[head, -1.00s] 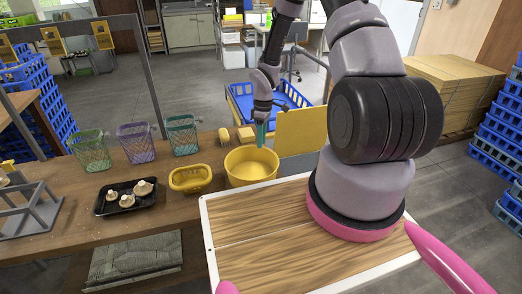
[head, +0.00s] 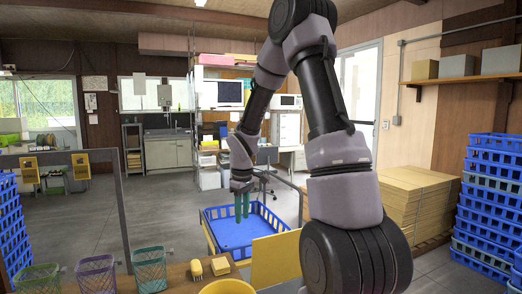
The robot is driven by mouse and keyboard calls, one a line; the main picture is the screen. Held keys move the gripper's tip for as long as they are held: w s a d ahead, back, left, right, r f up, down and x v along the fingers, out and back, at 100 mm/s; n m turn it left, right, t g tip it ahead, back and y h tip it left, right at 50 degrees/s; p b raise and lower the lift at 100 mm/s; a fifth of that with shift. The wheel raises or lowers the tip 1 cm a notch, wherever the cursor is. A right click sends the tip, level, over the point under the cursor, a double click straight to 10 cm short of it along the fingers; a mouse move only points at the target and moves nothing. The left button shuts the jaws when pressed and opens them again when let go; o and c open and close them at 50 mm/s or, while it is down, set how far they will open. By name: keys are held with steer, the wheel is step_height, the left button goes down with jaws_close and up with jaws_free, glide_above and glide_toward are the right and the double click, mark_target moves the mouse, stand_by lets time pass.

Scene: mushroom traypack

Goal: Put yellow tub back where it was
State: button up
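The yellow tub (head: 228,288) shows only as a rim at the bottom edge of the head view; the rest is cut off. My gripper (head: 243,210) hangs with its teal fingers pointing down, above and apart from the tub's rim in the picture. No object shows in the fingers. They appear close together, but the gap between them is too small to judge.
Green (head: 38,279), purple (head: 96,274) and teal (head: 150,270) baskets stand at the lower left. A blue crate (head: 240,232) is beyond.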

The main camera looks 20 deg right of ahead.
steer(key=s+r+m+t, duration=0.1)
steer(key=s+r+m, duration=0.25)
steer(key=r, duration=0.45)
steer(key=s+r+m+t, duration=0.2)
steer(key=s+r, duration=0.2)
steer(key=r, duration=0.3)
steer(key=s+a+r+m+t+y, duration=0.2)
steer(key=s+r+m, duration=0.3)
steer(key=s+r, duration=0.5)
steer(key=s+t, duration=0.1)
steer(key=s, duration=0.3)
steer(key=shift+a+r, duration=0.15)
steer(key=shift+r, duration=0.05)
steer(key=shift+m, duration=0.25)
